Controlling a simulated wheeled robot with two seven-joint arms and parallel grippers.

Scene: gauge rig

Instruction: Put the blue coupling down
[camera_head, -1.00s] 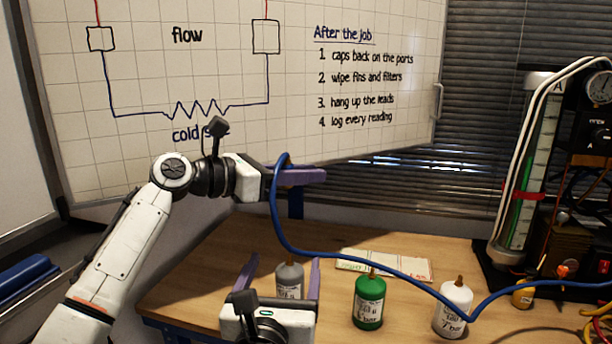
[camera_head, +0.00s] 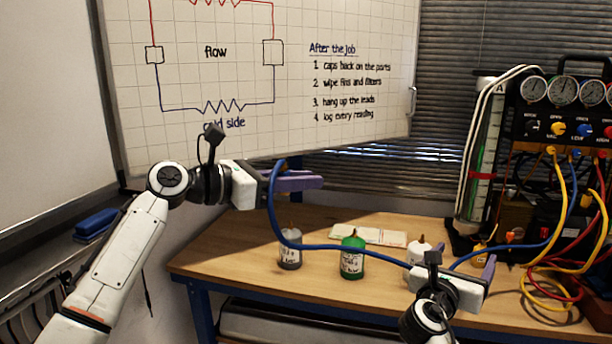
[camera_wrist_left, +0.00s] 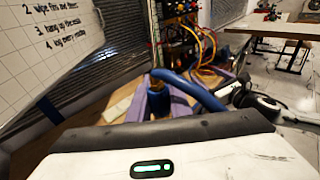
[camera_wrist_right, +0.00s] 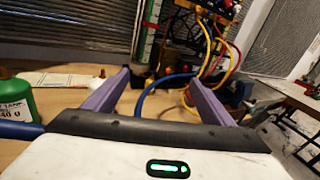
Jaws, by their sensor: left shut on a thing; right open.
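My left gripper (camera_head: 302,182) is shut on the blue coupling and holds it in the air above the left part of the bench, in front of the whiteboard. In the left wrist view the blue coupling (camera_wrist_left: 158,101) sits between the purple fingers, with a brass part at its top. In the head view the fingers hide it. A blue hose (camera_head: 330,247) hangs from it and runs right, past the bottles, to the gauge rig. My right gripper (camera_head: 462,277) is open and empty over the bench's front. Its spread fingers also show in the right wrist view (camera_wrist_right: 155,92).
A grey bottle (camera_head: 289,252), a green bottle (camera_head: 352,259) and a white bottle (camera_head: 418,251) stand on the wooden bench (camera_head: 235,240). The gauge rig (camera_head: 563,125), with yellow and red hoses, stands at the right. The bench's left part is clear.

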